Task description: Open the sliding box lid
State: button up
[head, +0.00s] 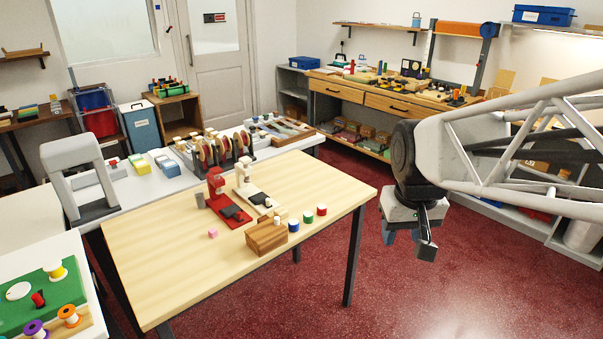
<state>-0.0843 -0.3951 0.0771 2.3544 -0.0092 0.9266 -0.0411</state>
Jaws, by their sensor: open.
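A small brown wooden box (262,239) sits near the front right part of the light wooden table (170,266). Its top looks closed, with a small piece standing up near its back edge; the lid's exact outline is too small to tell. My gripper (407,243) hangs to the right of the table, past its right edge and well apart from the box. Its two fingers are spread and nothing is between them.
Blue (293,225), green (307,217) and red (321,210) cylinders stand right of the box. A red device (219,184), a white device (243,172) and a pink cube (213,233) are left of or behind it. The table's front left is clear.

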jog(key=w+a+f+n, duration=0.1)
jog(key=w+a, duration=0.2)
jog(key=w, duration=0.3)
jog(key=w+a+n, duration=0.1)
jog(key=w+a, duration=0.2)
jog(key=w, duration=0.2)
jog(key=n+g, duration=0.2)
jog(key=n, duration=0.2)
send_over(277, 218)
jog(key=f, duration=1.7)
jog(key=shift+s+d+f, duration=0.2)
jog(key=shift+d+f, duration=0.1)
jog(key=shift+f, duration=0.1)
jog(key=shift+w+a+f, duration=0.25)
jog(key=shift+a+f, duration=0.1)
jog(key=shift+a, duration=0.05)
jog(key=shift+f, duration=3.9)
jog(key=shift+c, duration=0.4)
grip_shut()
